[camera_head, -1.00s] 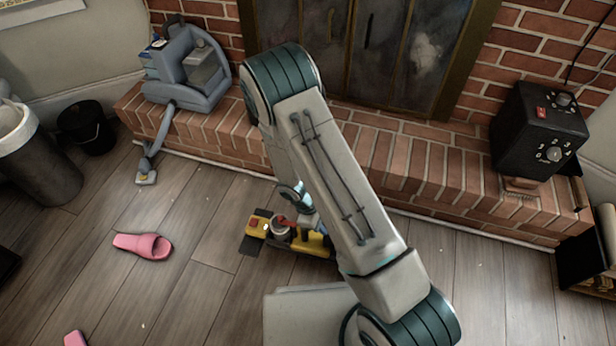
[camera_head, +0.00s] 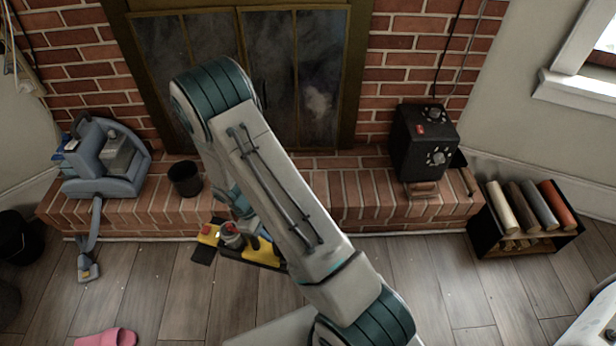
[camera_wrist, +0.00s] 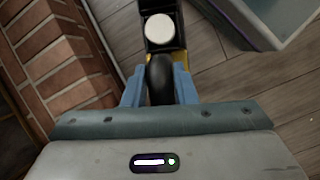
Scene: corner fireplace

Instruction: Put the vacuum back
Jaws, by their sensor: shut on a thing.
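My gripper (camera_wrist: 158,88) is shut on the black handle of a yellow-and-black device (camera_wrist: 160,32), which has a white disc on top in the wrist view. In the head view this device (camera_head: 208,236) also shows a red-topped part, and it is just in front of the brick hearth's edge. I cannot tell for sure whether it is the vacuum, nor whether it touches the floor. My arm hides part of it and most of my gripper. A blue-grey machine (camera_head: 118,182) with a hose and floor nozzle stands on the hearth's left end.
On the brick hearth (camera_head: 360,214) are a black cup (camera_head: 185,179) and a black box with dials (camera_head: 422,145). A rack of coloured rolls (camera_head: 530,220) stands at right. A pink slipper (camera_head: 106,337) and a dark bucket (camera_head: 18,238) are at left. Floor right of my arm is open.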

